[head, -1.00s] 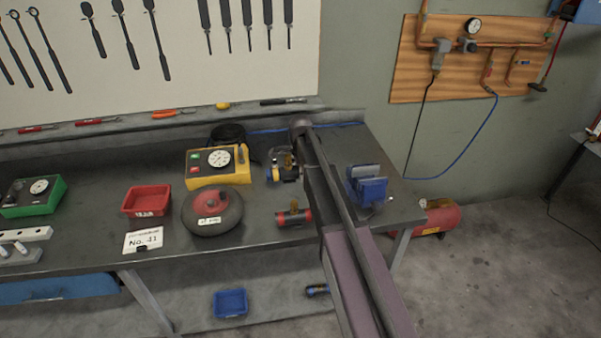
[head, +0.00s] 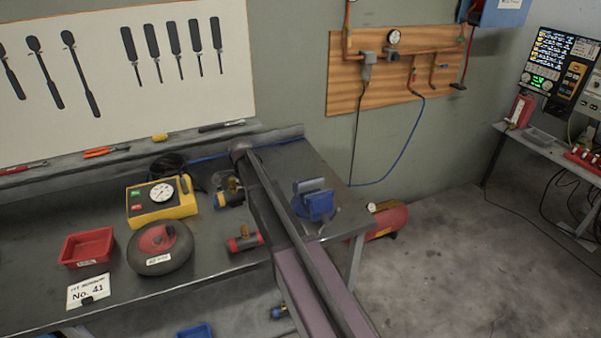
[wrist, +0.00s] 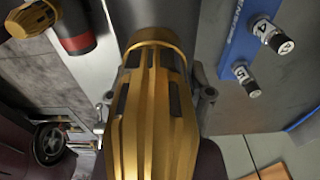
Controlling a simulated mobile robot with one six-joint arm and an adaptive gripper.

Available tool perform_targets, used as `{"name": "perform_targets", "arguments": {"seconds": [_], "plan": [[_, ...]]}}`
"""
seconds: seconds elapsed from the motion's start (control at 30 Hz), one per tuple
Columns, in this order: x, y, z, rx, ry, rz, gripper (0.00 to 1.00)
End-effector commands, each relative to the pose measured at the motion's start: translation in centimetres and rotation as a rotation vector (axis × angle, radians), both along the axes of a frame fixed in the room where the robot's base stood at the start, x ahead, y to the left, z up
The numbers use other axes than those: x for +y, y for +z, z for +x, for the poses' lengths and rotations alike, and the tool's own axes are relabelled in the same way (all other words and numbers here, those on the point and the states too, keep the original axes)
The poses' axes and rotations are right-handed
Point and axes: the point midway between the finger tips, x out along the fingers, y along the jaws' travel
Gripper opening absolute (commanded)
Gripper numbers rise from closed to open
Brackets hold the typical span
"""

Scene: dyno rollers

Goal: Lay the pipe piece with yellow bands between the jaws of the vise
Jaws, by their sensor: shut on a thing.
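The blue vise (head: 318,206) with grey jaws stands near the bench's right end, just right of my arm in the head view. My gripper is hidden behind my arm there. In the wrist view my gripper (wrist: 153,105) has its grey fingers on either side of a large gold, ribbed piece (wrist: 150,125), shut on it. I take this for part of the pipe piece with yellow bands; its bands cannot be told apart. The vise cannot be made out for certain in the wrist view.
A red-banded pipe piece (head: 245,240) and a blue-banded one (head: 229,194) lie on the bench left of my arm. A yellow box with a dial (head: 160,200), a dark round wheel (head: 158,248) and a red tray (head: 86,247) stand farther left. Open floor lies right of the bench.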

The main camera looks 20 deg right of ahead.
Motion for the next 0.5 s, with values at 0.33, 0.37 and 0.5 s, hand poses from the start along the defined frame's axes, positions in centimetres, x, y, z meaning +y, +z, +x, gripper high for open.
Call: {"name": "perform_targets", "arguments": {"seconds": [0.33,0.37,0.5], "plan": [[0.0,3.9,0.0,0.000,0.000,0.000,0.06],[0.0,4.3,0.0,0.000,0.000,0.000,0.06],[0.0,5.4,0.0,0.000,0.000,0.000,0.06]]}}
